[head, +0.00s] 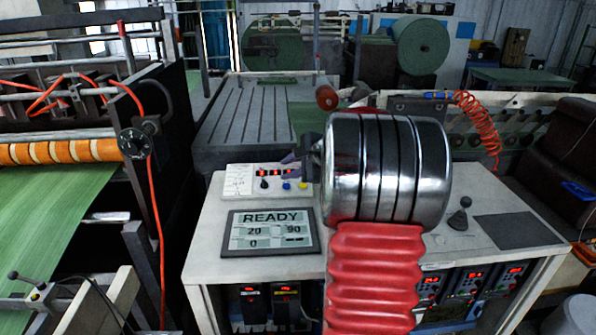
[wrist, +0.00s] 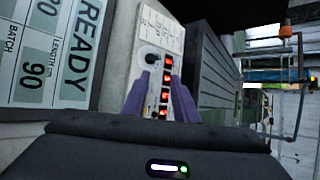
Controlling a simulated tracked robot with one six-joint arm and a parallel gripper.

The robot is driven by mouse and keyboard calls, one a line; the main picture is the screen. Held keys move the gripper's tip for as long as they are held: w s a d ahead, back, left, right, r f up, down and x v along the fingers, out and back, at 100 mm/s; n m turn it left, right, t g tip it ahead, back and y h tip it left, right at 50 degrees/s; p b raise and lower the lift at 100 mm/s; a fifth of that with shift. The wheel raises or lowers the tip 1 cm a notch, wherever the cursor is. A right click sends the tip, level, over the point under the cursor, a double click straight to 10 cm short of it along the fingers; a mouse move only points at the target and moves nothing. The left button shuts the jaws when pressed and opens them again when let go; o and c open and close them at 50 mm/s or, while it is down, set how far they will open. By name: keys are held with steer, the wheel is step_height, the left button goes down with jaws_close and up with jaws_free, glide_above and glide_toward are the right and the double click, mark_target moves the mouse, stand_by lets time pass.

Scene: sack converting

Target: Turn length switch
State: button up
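A small black knob (head: 264,184) sits on the white control panel (head: 238,181), at the left below a row of red digits. It is the only rotary knob I see on this panel; its label is too small to read. In the wrist view the knob (wrist: 152,59) lies just beyond the tip of the left finger. My gripper (wrist: 162,80) has two purple fingers spread apart, with red digits showing between them and nothing held. In the head view my gripper (head: 290,158) is above the panel, partly hidden by my arm.
A screen (head: 270,232) reading READY lies in front of the panel. A yellow button (head: 287,186) and a blue button (head: 303,186) are right of the knob. A joystick (head: 459,216) stands at the right of the white console. A green web machine is at left.

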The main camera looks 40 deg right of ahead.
steer(key=s+a+r+n+g+y, duration=0.15)
steer(key=a+n, duration=0.25)
steer(key=a, duration=0.5)
steer(key=s+a+r+n+g, duration=0.1)
steer(key=s+a+n, duration=0.2)
steer(key=a, duration=0.7)
steer(key=s+a+r+n+g+y, duration=0.1)
steer(key=s+a+n, duration=0.25)
steer(key=a, duration=0.55)
steer(key=s+a+f+n+h, duration=0.1)
steer(key=s+a+f+n, duration=0.1)
steer(key=s+a+n, duration=0.4)
steer(key=s+a+f+n+g+h, duration=0.1)
steer(key=s+a+n, duration=0.5)
steer(key=s, duration=0.6)
steer(key=shift+a+f+n, duration=0.3)
steer(key=shift+f+n, duration=0.1)
steer(key=shift+n, duration=0.05)
steer(key=shift+g+h, duration=0.25)
